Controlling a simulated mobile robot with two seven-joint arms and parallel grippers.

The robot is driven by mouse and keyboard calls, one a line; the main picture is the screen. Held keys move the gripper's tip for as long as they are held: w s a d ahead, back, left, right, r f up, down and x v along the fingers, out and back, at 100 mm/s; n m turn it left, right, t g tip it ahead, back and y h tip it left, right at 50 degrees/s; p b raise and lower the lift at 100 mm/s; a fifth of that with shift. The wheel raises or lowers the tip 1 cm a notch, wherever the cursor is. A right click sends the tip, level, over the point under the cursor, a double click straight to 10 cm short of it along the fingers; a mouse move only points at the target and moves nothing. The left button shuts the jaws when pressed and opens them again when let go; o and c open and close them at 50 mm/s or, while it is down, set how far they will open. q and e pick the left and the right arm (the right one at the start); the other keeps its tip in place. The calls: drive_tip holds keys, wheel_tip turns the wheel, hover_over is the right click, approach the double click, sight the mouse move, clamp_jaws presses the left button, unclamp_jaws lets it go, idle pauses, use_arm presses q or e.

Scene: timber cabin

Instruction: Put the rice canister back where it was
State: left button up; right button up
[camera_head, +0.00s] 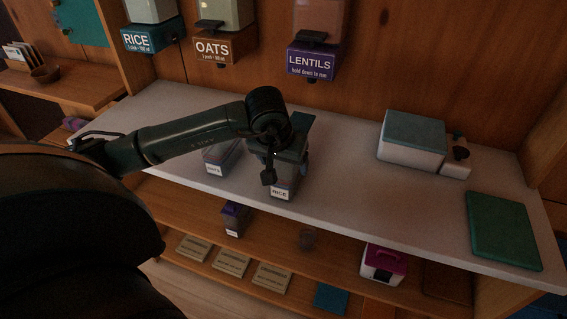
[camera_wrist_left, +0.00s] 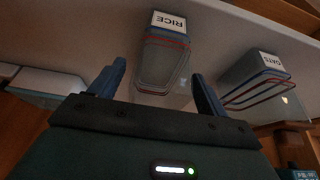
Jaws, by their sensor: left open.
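The rice canister (camera_head: 283,182), a clear box with a white RICE label, stands upright on the grey counter (camera_head: 370,205) near its front edge. My left gripper (camera_head: 285,160) is above it and hides its upper part in the head view. In the left wrist view the rice canister (camera_wrist_left: 165,65) shows between and beyond the two spread blue fingers of the left gripper (camera_wrist_left: 158,85). Whether the fingers touch it cannot be told. The wall dispenser labelled RICE (camera_head: 150,38) hangs at the upper left. My right gripper is not in view.
An oats canister (camera_head: 222,157) stands close left of the rice canister. Dispensers for oats (camera_head: 220,45) and lentils (camera_head: 312,62) hang above. A teal-lidded box (camera_head: 412,140) and green board (camera_head: 502,230) lie right. A purple-lidded canister (camera_head: 235,220) stands on the lower shelf.

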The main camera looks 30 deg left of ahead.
use_arm(q)
drive_tip(key=a+v, duration=0.1)
drive_tip(key=v, duration=1)
drive_tip(key=s+d+f+n+g+h, duration=0.1)
drive_tip(key=s+d+f+g+h, duration=0.2)
drive_tip(key=d, duration=0.4)
drive_tip(key=s+d+f+n+h, duration=0.2)
drive_tip(key=d+f+h, duration=0.15)
drive_tip(key=d, duration=0.35)
drive_tip(key=s+d+r+n+h, duration=0.3)
drive_tip(key=d+r+n+h, duration=0.3)
drive_tip(key=d+n+h, duration=0.75)
drive_tip(key=w+a+f+n+t+y, duration=0.4)
drive_tip(key=n+t, duration=0.4)
drive_tip(key=n, duration=0.9)
drive_tip(key=w+a+f+n+t+y, duration=0.2)
drive_tip(key=a+f+n+t+y, duration=0.45)
drive_tip(key=n, duration=1.05)
drive_tip(key=s+f+n+g+y, duration=0.2)
drive_tip(key=s+f+n, duration=0.3)
drive_tip(key=f+n, duration=0.3)
drive_tip(key=s+a+f+n+g+y, duration=0.1)
drive_tip(key=s+f+n+g+y, duration=0.2)
drive_tip(key=s+f+n, duration=0.2)
drive_tip(key=shift+a+f+n, duration=0.3)
drive_tip(key=shift+f+n, duration=1.15)
drive_tip(key=shift+f, duration=0.6)
